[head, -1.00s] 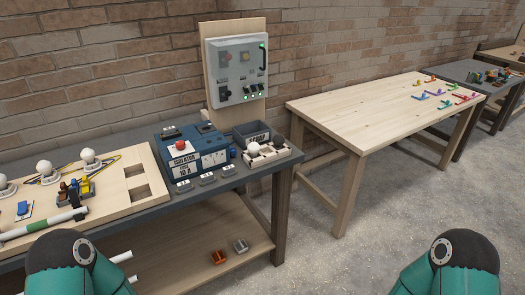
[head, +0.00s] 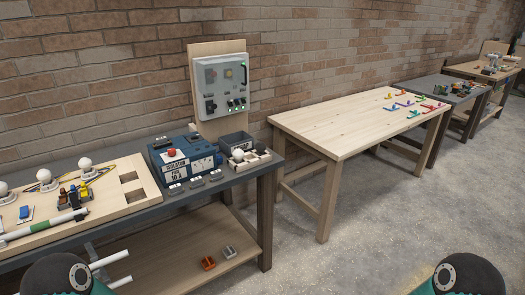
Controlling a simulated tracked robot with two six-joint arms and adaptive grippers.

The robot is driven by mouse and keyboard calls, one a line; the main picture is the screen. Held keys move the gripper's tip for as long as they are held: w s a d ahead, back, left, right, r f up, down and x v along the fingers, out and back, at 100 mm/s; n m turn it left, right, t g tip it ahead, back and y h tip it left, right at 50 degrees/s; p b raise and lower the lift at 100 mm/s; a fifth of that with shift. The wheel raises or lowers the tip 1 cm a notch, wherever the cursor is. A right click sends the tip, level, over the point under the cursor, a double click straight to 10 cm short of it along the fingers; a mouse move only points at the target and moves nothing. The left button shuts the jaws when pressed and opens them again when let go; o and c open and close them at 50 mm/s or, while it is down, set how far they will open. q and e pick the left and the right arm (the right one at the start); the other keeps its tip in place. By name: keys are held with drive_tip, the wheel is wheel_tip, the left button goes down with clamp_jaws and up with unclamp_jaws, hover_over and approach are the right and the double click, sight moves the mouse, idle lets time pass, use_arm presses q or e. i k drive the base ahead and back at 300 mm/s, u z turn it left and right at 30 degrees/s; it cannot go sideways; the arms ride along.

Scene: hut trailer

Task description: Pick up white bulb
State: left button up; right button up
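A white bulb (head: 238,155) sits in a small pale tray (head: 262,155) at the right end of the grey workbench. More round white bulbs stand in holders on the wooden board: one (head: 84,164) at its back, one (head: 43,175) left of it, and one (head: 3,188) at the picture's left edge. Only dark, rounded parts of my two arms show at the bottom corners. Neither gripper can be made out, and no bulb is seen held.
A blue isolator box (head: 178,160) and a dark bin (head: 233,142) stand beside the tray. A grey control panel (head: 221,85) rises behind. White rods (head: 110,260) and two small blocks (head: 208,263) show low down. A wooden table (head: 335,130) is right; floor is clear in front.

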sight(260, 147)
drive_tip(key=z, duration=0.15)
drive_tip(key=i, duration=1.1)
drive_tip(key=u, duration=2.7)
drive_tip(key=k, duration=1.25)
drive_tip(key=z, duration=0.3)
drive_tip(key=i, duration=0.85)
drive_tip(key=z, duration=0.65)
